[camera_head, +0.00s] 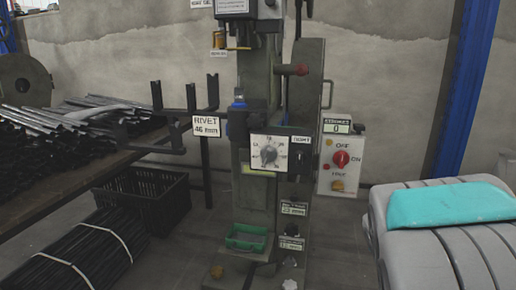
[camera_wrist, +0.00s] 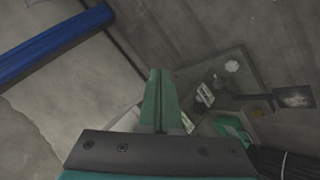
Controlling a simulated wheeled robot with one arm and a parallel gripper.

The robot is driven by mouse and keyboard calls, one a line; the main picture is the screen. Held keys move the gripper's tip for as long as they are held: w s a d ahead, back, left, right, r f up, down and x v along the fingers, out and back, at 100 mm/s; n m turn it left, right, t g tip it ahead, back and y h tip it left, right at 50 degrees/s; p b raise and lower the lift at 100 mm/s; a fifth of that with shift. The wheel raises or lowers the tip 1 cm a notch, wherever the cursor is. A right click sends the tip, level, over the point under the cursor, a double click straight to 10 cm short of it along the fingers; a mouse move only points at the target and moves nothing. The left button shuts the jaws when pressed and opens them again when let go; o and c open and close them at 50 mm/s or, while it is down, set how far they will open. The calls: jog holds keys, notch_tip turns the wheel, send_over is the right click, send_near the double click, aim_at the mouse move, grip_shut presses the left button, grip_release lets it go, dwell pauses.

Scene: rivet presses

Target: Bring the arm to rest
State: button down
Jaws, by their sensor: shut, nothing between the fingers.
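My gripper (camera_wrist: 158,74) shows in the wrist view, its two green fingers together with nothing between them. It points away from its dark mounting plate and appears apart from any surface. The rivet press (camera_head: 262,110) stands upright in the middle of the head view. Its dial (camera_head: 269,154) is on the front, and a control box with a red switch (camera_head: 341,159) is on its right side.
A table with metal bars (camera_head: 60,190) is at the left, with a black crate (camera_head: 150,200) and bundled rods (camera_head: 75,255) below. A green tray (camera_head: 248,238) sits low on the press. A blue post (camera_head: 463,90) stands at the right. The wrist view also shows a blue post (camera_wrist: 50,42).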

jog(key=s+a+m+g+y+p, duration=0.1)
jog(key=s+a+g, duration=0.2)
jog(key=s, duration=0.8)
jog(key=s+a+m+g+y+p, duration=0.1)
jog(key=s+a+m+g+y, duration=0.1)
jog(key=s+a, duration=0.6)
jog(key=s+a+m+g+y+p, duration=0.1)
jog(key=s+a+g, duration=0.3)
jog(key=s, duration=1)
jog(key=shift+a+f+m+g+y+p, duration=0.4)
jog(key=shift+a+m, duration=0.3)
jog(key=shift+a, duration=0.3)
